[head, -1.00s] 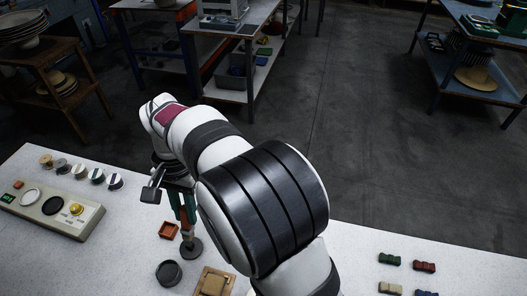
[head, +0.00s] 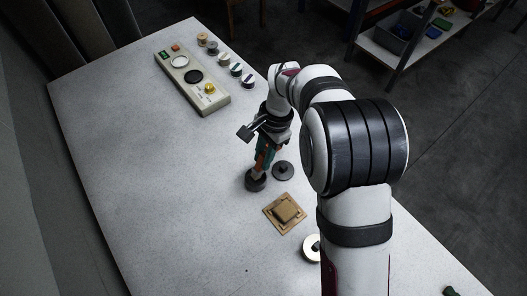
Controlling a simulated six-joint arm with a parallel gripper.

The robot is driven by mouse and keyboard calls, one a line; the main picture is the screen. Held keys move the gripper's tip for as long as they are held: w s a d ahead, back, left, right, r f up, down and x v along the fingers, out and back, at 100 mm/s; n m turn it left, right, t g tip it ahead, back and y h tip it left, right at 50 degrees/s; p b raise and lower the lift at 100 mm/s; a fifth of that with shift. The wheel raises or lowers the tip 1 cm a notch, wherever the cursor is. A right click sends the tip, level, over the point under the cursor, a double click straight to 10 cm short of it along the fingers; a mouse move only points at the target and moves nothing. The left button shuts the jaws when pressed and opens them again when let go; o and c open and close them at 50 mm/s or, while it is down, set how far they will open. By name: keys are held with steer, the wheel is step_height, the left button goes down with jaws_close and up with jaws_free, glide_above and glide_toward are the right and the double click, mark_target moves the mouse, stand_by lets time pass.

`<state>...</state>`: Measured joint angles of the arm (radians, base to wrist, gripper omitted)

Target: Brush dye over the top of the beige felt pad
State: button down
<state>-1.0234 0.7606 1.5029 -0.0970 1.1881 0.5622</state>
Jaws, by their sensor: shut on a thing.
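The beige felt pad (head: 286,212) lies on a square tan board (head: 270,224) on the white table, near the middle of the head view. My gripper (head: 264,157) points down above and left of the pad, with its green fingers shut on a slim brush (head: 258,170). The brush stands roughly upright, and its lower end is at a dark round pot (head: 255,182). The bristles are hidden, and I cannot tell how deep they reach. A dark round stand (head: 283,171) is just right of the pot, apart from the brush.
A control box (head: 192,84) with round pads and a yellow knob lies farther back. Several small spools (head: 236,69) line the table edge beside it. A pale round thing (head: 310,247) is partly hidden by my arm. The table's left part is clear.

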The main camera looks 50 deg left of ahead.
steer(key=shift+f, duration=0.6)
stand_by(1.6)
steer(key=shift+s+v, duration=0.25)
steer(key=shift+v, duration=0.9)
steer(key=shift+s+v, duration=0.25)
steer(key=shift+v, duration=0.9)
steer(key=shift+s+v, duration=0.3)
steer(key=shift+v, duration=0.85)
steer(key=shift+r, duration=0.2)
